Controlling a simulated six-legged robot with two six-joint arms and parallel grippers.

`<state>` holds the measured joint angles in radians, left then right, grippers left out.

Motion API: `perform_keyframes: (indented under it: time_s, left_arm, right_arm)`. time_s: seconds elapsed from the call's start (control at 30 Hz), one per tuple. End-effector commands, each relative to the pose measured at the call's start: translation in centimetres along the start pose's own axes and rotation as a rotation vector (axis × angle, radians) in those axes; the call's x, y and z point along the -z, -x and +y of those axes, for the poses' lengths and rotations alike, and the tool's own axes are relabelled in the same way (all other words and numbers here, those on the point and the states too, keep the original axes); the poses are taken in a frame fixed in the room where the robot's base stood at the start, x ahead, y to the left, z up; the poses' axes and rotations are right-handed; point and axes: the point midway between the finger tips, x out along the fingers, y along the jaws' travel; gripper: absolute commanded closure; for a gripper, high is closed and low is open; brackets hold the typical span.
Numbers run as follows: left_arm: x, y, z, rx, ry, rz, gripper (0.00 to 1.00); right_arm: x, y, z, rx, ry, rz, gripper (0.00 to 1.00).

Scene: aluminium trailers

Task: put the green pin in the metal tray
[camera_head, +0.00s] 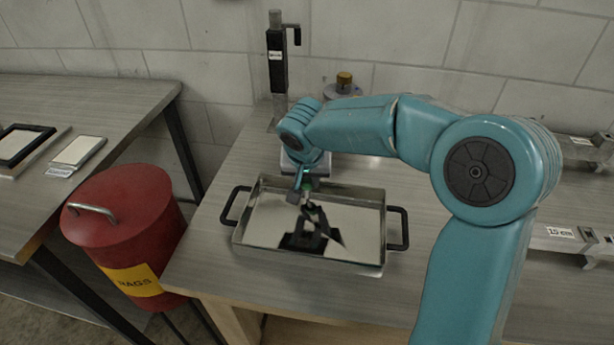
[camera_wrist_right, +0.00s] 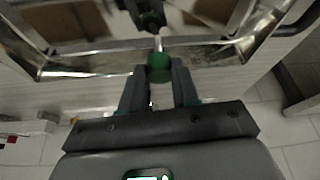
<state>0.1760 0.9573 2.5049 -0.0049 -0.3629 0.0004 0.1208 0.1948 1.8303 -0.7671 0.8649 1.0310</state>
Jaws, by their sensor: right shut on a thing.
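The metal tray (camera_head: 384,232) is a shallow, shiny rectangular pan with black handles on the workbench. Its mirror-like floor reflects my arm. My right gripper (camera_head: 306,188) is over the back part of the tray, pointing down. In the right wrist view its fingers (camera_wrist_right: 160,85) are shut on the green pin (camera_wrist_right: 159,68), which has a green head and a thin pale shank. The pin's green also shows small in the head view (camera_head: 312,184). The tray wall (camera_wrist_right: 85,62) lies beyond the fingers, with a reflection of the pin. Whether the pin touches the tray is unclear. My left gripper is out of view.
A red rag bin (camera_head: 125,225) stands left of the bench. A black upright post (camera_head: 277,65) and a round grey thing with a brass top (camera_head: 343,83) stand behind the tray. Metal rails (camera_head: 565,240) lie at the right. The bench left of the tray is narrow but clear.

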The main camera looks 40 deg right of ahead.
Motion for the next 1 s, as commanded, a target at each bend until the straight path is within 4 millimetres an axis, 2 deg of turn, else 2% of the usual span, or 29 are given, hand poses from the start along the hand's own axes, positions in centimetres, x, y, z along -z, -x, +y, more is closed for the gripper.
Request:
perform_keyframes:
  time_s: [0.03, 0.1, 0.37, 0.5, 0.57, 0.8, 1.0]
  left_arm:
    - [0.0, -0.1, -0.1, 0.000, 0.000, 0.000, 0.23]
    - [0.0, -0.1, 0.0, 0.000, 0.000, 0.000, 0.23]
    - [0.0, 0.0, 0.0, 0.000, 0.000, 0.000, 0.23]
    - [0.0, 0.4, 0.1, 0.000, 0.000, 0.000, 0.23]
    - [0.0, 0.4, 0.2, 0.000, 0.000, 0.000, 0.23]
    - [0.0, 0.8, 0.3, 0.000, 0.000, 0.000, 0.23]
    - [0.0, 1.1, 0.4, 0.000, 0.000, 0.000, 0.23]
  right_arm:
    - [-0.1, -0.1, 0.0, 0.000, 0.000, 0.000, 0.64]
    - [-0.1, -0.1, 0.0, 0.000, 0.000, 0.000, 0.45]
    - [0.0, 0.0, 0.0, 0.000, 0.000, 0.000, 0.45]
    - [0.2, 0.8, 0.0, 0.001, 0.000, 0.002, 0.45]
    - [0.2, 1.9, 0.0, 0.002, 0.000, 0.004, 0.45]
    - [0.2, 7.6, -0.1, 0.005, 0.001, 0.004, 0.45]
    - [0.1, 11.1, -0.1, 0.002, 0.001, 0.003, 0.45]
